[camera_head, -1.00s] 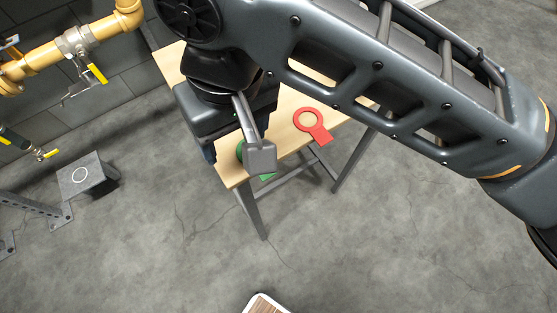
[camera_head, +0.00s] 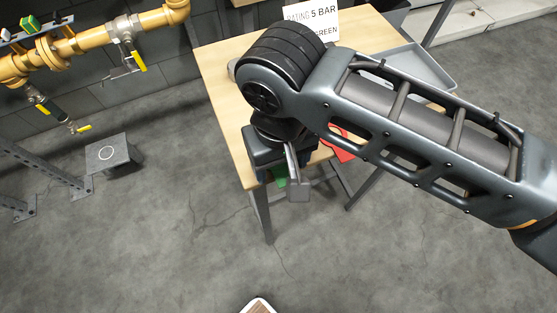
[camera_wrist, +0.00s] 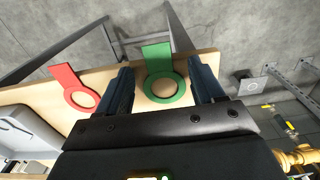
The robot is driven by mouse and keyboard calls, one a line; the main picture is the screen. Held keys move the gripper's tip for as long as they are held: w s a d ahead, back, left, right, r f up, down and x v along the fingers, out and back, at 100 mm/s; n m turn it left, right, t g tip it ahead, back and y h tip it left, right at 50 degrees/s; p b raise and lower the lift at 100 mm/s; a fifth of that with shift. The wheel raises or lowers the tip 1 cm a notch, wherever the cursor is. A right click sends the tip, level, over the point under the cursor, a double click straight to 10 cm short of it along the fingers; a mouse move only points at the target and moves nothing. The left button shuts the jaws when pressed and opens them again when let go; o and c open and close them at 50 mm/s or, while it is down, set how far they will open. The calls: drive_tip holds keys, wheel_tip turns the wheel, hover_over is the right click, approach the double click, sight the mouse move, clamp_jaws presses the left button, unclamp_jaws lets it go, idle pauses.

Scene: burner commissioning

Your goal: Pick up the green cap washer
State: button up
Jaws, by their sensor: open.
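The green cap washer (camera_wrist: 157,57) is a flat ring with a square tab, lying on the wooden table near its edge. In the wrist view its tab points away from me and its ring lies between the two fingers of my gripper (camera_wrist: 162,80). The fingers are open, one on each side of the ring, and they hold nothing. I cannot tell their height above it. In the head view only a bit of the green washer (camera_head: 279,177) shows beneath my arm, and my gripper's fingers are mostly hidden.
A red washer (camera_wrist: 73,88) of like shape lies left of the green one in the wrist view. A grey tray (camera_head: 424,62) and a sign reading "RATING 5 BAR" and "GREEN" (camera_head: 311,22) are at the table's back. Yellow pipework (camera_head: 92,38) runs along the wall.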

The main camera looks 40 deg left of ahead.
drive_tip(key=shift+c, duration=0.2)
drive_tip(key=c, duration=1.2)
